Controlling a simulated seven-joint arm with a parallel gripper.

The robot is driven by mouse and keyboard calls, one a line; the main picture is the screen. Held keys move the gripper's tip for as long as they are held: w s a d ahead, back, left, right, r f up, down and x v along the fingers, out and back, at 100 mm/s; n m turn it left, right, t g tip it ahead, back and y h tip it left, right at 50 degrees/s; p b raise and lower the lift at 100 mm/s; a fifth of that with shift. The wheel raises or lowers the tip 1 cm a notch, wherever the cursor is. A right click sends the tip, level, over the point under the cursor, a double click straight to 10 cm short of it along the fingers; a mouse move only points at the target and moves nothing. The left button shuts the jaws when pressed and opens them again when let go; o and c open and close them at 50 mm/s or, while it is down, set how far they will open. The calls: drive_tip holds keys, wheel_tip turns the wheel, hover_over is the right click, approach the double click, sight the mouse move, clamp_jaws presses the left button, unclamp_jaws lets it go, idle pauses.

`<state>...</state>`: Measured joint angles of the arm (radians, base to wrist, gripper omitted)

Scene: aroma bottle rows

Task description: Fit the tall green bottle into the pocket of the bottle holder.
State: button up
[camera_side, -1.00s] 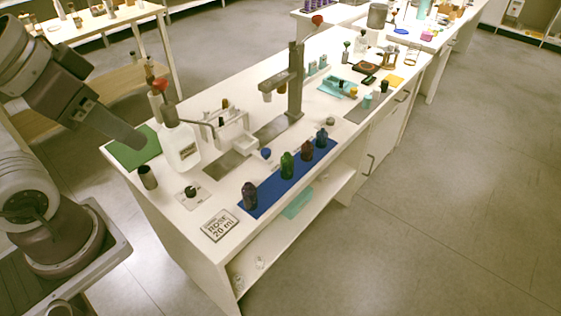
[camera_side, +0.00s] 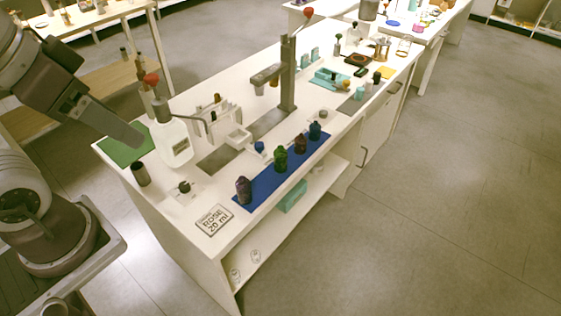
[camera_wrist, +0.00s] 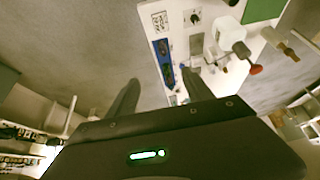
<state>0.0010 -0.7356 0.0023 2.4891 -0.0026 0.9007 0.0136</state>
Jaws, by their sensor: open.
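A green bottle (camera_side: 280,160) stands upright in a row of dark bottles on a blue mat (camera_side: 262,190) along the bench's front edge. A purple bottle (camera_side: 243,190) stands nearer, and a brown one (camera_side: 300,143) and a blue one (camera_side: 315,130) stand farther back. A white rack with a small trough (camera_side: 238,138) stands behind the row; I cannot tell whether it is the bottle holder, and no pocket shows clearly. My gripper (camera_wrist: 162,84) is open and empty in the wrist view, its fingers well apart. It is far from the bottles; the blue mat (camera_wrist: 164,62) shows beyond it.
A large white bottle with a red-topped pump (camera_side: 175,140) stands at the bench's left. A grey stand with an arm (camera_side: 288,75) rises behind the row. A dark cup (camera_side: 140,174), a green mat (camera_side: 126,146) and a ROSE 20 ml sign (camera_side: 214,220) lie near the left end.

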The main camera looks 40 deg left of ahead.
drive_tip(key=w+r+m+g, duration=0.1)
drive_tip(key=w+r+m, duration=0.1)
drive_tip(key=w, duration=0.6)
drive_tip(key=m+g, duration=0.5)
drive_tip(key=m, duration=0.6)
hover_over(280, 148)
wheel_tip(280, 148, down, 27)
drive_tip(key=f, duration=0.7)
drive_tip(key=shift+s+d+f, duration=0.25)
drive_tip(key=shift+d, duration=0.05)
clamp_jaws()
